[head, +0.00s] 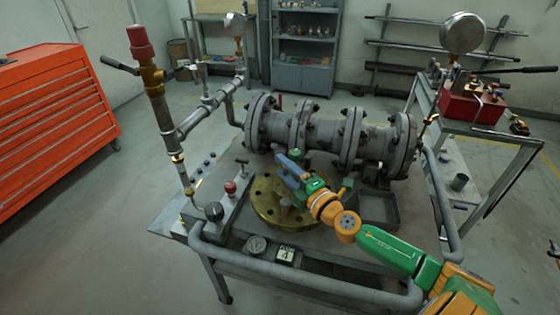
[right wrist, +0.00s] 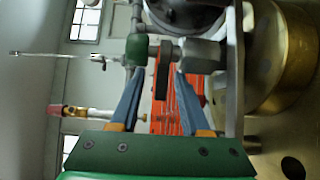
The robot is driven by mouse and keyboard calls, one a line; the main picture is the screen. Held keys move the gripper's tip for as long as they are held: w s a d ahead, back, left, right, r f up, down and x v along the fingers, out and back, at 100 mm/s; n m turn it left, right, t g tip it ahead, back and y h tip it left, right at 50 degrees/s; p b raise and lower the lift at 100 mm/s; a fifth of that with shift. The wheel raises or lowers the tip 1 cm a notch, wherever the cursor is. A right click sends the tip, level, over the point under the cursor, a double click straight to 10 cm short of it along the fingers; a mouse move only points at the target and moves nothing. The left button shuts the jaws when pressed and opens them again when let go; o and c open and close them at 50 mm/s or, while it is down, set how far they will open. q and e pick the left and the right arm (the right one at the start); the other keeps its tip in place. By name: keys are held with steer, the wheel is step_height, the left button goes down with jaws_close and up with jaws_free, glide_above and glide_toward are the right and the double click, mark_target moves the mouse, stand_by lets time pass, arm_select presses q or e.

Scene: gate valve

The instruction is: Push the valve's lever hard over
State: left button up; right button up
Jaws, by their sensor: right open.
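The large grey flanged valve body (head: 325,138) lies across the back of the workbench. A gold round flange (head: 268,212) lies flat in front of it. My right gripper (head: 284,162) reaches in from the lower right, above the flange and close to the valve body. In the right wrist view its two blue fingers stand apart, open, with a dark grey bar (right wrist: 163,72) beside a green fitting (right wrist: 138,50) at their tips; I cannot tell whether they touch. A black lever (head: 119,65) sticks out left from the red-capped brass valve (head: 152,75), far from my gripper. My left gripper is not in view.
A red tool cabinet (head: 45,125) stands at the left. A dark knob (head: 214,211) and a small red button (head: 230,187) sit on the bench's front left. A grey tube rail (head: 310,287) runs along the front edge. A side table at the right holds a red pump (head: 470,106).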

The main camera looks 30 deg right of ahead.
steer(key=shift+w+a+f, duration=0.1)
steer(key=shift+w, duration=1.1)
steer(key=shift+s, duration=0.1)
